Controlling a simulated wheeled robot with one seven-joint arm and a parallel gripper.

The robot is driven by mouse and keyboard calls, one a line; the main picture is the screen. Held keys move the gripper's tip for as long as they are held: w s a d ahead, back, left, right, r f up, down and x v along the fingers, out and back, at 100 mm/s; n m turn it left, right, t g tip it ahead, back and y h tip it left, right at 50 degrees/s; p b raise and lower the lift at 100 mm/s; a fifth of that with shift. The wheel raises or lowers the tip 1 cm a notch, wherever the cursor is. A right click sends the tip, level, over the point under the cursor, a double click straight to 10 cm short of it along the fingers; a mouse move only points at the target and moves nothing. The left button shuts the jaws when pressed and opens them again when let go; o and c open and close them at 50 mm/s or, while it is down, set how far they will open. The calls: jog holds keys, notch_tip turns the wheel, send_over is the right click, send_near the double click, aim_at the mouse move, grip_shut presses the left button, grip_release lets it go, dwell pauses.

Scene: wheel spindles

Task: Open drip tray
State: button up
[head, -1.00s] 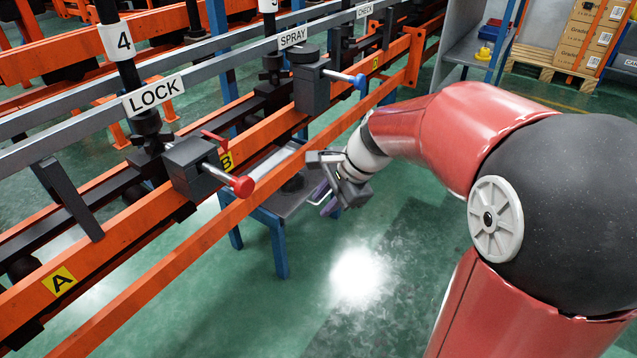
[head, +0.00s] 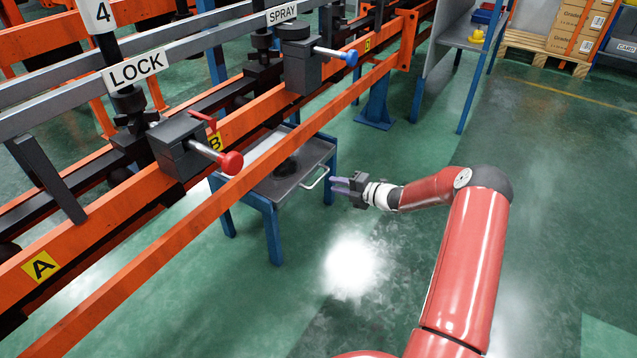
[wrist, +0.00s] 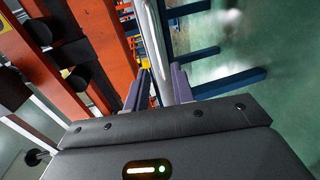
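The drip tray (head: 262,186) is a shallow grey tray on a blue-legged stand, partly under the orange rail. A dark round piece lies in it. Its pale looped handle (head: 317,178) sticks out from the right side. My gripper (head: 335,183) is just right of the handle, pointing left at it, with a small gap seeming to remain. In the wrist view my gripper's two purple fingers (wrist: 157,88) stand apart. A pale bar, seemingly the handle (wrist: 178,60), runs up between and ahead of them. Whether it touches a finger I cannot tell.
The orange rail (head: 205,213) crosses in front of the tray. A red-knobbed lever (head: 230,162) and a blue-knobbed lever (head: 349,58) project above it. A blue post (head: 377,100) stands behind. The green floor (head: 400,135) right of the tray is clear.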

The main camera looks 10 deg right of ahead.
aim_at(319, 180)
jog(key=b+x, duration=0.1)
jog(key=x, duration=0.6)
jog(key=shift+w+a+f, duration=0.1)
jog(key=shift+w+a, duration=0.1)
jog(key=shift+w, duration=0.05)
jog(key=shift+c, duration=0.3)
grip_shut()
